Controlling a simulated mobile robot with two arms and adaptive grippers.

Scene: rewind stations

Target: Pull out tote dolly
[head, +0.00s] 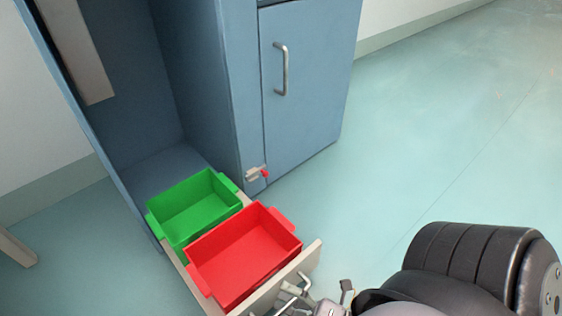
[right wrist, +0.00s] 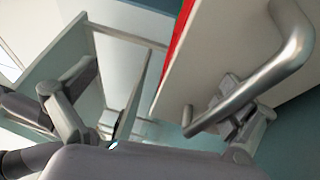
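The tote dolly is a low drawer-like carrier with a pale front panel (head: 308,262), standing out of the open bay of a blue cabinet (head: 190,70). It carries a green tote (head: 195,205) behind a red tote (head: 245,258). A metal bar handle (right wrist: 275,75) is on its front panel, large in the right wrist view. My right gripper (head: 320,297) is at the handle, low in the head view. In the right wrist view (right wrist: 145,108) its fingers are wide apart, with the bar overlapping the right finger. Contact cannot be told. My left gripper is out of view.
A closed cabinet door (head: 305,95) with a vertical handle (head: 281,70) is right of the bay. A small latch with a red tip (head: 257,173) sits at its lower edge. The floor (head: 430,140) to the right is clear.

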